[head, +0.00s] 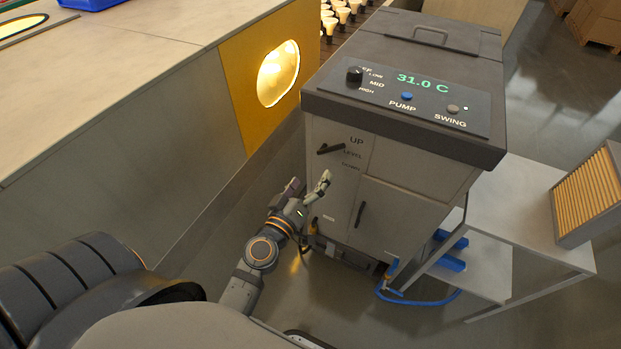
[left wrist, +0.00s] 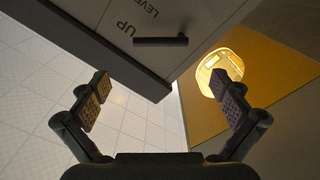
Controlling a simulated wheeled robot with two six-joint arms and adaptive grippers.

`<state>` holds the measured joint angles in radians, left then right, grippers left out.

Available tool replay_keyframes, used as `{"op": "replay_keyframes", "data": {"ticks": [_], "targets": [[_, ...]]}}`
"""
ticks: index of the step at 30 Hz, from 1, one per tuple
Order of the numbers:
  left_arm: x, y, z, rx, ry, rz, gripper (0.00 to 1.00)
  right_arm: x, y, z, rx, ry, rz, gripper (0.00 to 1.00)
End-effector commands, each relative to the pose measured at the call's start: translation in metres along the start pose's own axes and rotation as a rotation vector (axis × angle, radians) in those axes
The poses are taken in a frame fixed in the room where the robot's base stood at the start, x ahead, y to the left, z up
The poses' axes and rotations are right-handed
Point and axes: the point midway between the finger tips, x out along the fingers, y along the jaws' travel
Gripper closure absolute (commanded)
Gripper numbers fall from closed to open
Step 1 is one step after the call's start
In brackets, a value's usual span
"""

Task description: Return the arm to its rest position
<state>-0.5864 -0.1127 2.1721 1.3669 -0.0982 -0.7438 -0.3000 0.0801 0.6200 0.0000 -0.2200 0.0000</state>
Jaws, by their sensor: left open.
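My left gripper (head: 307,190) is open and empty in the head view, low in front of the grey cooler cabinet (head: 400,205). In the left wrist view its two fingers (left wrist: 165,105) stand wide apart with nothing between them. The black lever handle (head: 331,149) beside the UP and LEVEL labels is on the cabinet front, above the gripper. The lever handle also shows in the left wrist view (left wrist: 160,42), beyond the fingertips and apart from them. My right gripper is not in view.
A yellow panel with a lit round opening (head: 278,73) stands left of the cabinet. The cabinet's top panel (head: 420,90) reads 31.0 C. A grey side table (head: 525,215) carries a ribbed box (head: 588,195). A blue hose (head: 420,301) lies low at the right.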

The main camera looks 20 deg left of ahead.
Motion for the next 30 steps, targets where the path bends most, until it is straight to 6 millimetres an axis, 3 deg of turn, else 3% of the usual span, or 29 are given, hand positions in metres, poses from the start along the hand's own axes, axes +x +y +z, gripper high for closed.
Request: {"op": "replay_keyframes", "data": {"ticks": [14,17,20,23,26,30], "targets": [[0.000,0.000,0.000,0.000,0.000,0.000,0.00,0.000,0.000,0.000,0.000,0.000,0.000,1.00],[0.000,-0.007,0.011,0.011,-0.021,-0.011,0.00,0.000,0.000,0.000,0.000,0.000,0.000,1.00],[0.000,-0.035,0.051,0.052,-0.106,-0.053,0.00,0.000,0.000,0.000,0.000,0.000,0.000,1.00],[-0.009,-0.084,0.117,0.122,-0.253,-0.122,0.00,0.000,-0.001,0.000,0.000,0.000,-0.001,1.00],[-0.034,-0.139,0.184,0.204,-0.420,-0.196,0.00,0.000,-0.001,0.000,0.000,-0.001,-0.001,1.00],[-0.091,-0.218,0.265,0.315,-0.662,-0.302,0.00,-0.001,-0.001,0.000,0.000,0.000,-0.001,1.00]]}}
